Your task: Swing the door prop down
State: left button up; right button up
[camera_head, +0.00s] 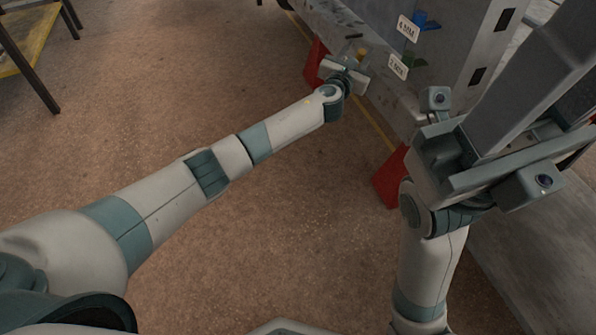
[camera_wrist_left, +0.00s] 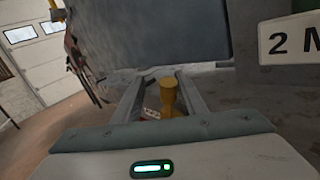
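A yellow knob (camera_head: 362,53) shows at the low edge of the grey metal frame; I take it for part of the door prop, whose full shape is hidden. My left gripper (camera_head: 350,60) is at the knob. In the left wrist view the yellow knob (camera_wrist_left: 170,95) stands between the two grey fingers of my left gripper (camera_wrist_left: 168,85). The fingers are apart, with a gap on the left side of the knob; the right finger looks very close to it. My right gripper (camera_head: 515,110) is in the near right of the head view, away from the knob; its finger gap is unclear.
The grey metal frame (camera_head: 350,22) bears white labels (camera_head: 398,66) and a blue piece (camera_head: 425,22). Red supports (camera_head: 390,180) stand under it. A yellow-topped stand (camera_head: 25,35) is at the far left. The brown floor on the left is open.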

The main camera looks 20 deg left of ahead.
pick_arm(q)
jog(key=shift+w+a+r+n+g+p, duration=0.3)
jog(key=shift+w+r+p, duration=0.1)
jog(key=shift+p, duration=0.3)
jog(key=s+a+p, duration=0.3)
jog(key=s+p, duration=0.3)
jog(key=s, duration=1.2)
jog(key=s+a+f+n+g+p, duration=0.2)
jog(key=s+f+n+g+p, duration=0.1)
jog(key=s+f+n+p, duration=0.4)
jog(key=s+a+f+n+g+y+p, duration=0.1)
jog(key=s+f+n+g+p, duration=0.3)
jog(key=f+n, duration=0.9)
jog(key=shift+s+a+f+g+y+p, duration=0.3)
jog(key=shift+s+a+f+p, duration=0.4)
jog(key=shift+s+p, duration=1.25)
jog(key=shift+s+a+r+b, duration=0.1)
jog(key=shift+s+b, duration=0.35)
jog(key=shift+b, duration=0.05)
jog(key=shift+c, duration=0.2)
